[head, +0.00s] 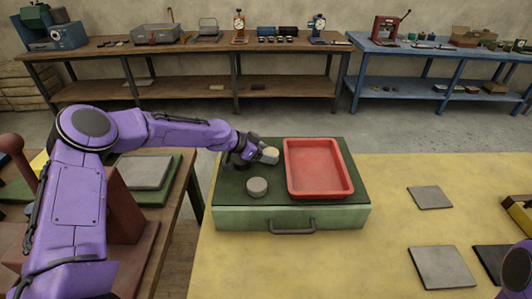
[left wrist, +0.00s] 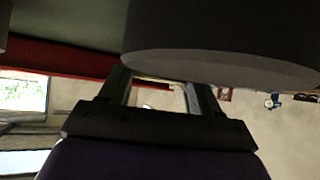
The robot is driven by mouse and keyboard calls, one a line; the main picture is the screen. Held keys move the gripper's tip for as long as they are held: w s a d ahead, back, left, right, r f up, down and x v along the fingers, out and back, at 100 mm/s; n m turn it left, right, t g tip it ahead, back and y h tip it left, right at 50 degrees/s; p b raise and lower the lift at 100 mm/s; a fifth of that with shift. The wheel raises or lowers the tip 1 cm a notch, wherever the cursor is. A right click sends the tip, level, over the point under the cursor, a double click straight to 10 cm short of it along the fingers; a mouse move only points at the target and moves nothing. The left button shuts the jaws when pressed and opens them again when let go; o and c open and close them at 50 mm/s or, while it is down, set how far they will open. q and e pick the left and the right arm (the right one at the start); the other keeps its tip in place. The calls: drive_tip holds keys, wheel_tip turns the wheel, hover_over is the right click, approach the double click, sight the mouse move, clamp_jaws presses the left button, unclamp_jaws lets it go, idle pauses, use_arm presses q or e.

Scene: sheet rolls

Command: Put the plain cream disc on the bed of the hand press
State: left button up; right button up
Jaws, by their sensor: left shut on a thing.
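The plain cream disc (head: 270,155) is held in my left gripper (head: 257,154), just above the dark top of the green case and left of the red tray. The gripper is shut on it. In the left wrist view the fingers (left wrist: 160,92) show below a large dark round shape (left wrist: 225,40); I cannot tell which disc that is. A grey disc (head: 257,187) stands on the case, nearer me. A red-brown frame (head: 125,215) with a ball-ended lever (head: 11,144) at the left looks like the hand press; my left arm hides much of it, and its bed is unclear.
The red tray (head: 346,187) lies empty on the green case (head: 235,218). Grey square plates (head: 430,197) lie on the yellow table (head: 375,260). A grey slab (head: 145,172) lies on a green base at left. A gap separates the left bench from the yellow table.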

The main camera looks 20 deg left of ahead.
use_arm(q)
drive_tip(key=shift+s+f+b, duration=0.1)
drive_tip(key=shift+b, duration=0.2)
drive_tip(key=o, duration=0.9)
drive_tip(key=shift+s, duration=0.1)
drive_tip(key=shift+o, duration=1.4)
